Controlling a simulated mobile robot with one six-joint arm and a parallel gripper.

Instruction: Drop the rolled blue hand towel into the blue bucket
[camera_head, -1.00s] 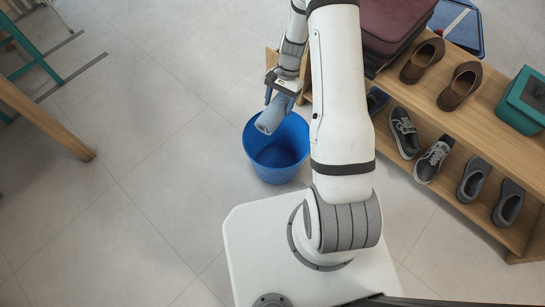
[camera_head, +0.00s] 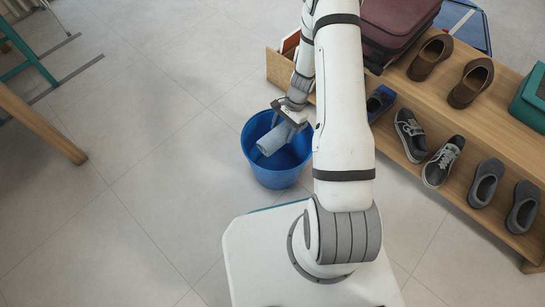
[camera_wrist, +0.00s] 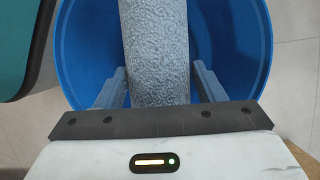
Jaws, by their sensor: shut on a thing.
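The rolled hand towel (camera_head: 275,139) is light grey-blue with a textured surface. My gripper (camera_head: 285,122) is shut on it and holds it tilted over the opening of the blue bucket (camera_head: 277,178). The bucket stands on the floor beside my base. In the wrist view the towel (camera_wrist: 157,50) lies between my two fingers (camera_wrist: 159,88), and the bucket (camera_wrist: 235,30) shows around and below it. Whether the towel is above or slightly below the rim cannot be told exactly. The bucket's far side is partly hidden by my gripper.
A wooden shoe rack (camera_head: 455,107) stands at the right with several shoes, a maroon suitcase (camera_head: 393,30) and a teal box (camera_head: 530,97). A wooden leg (camera_head: 40,127) juts in at the left. Floor left of the bucket is clear.

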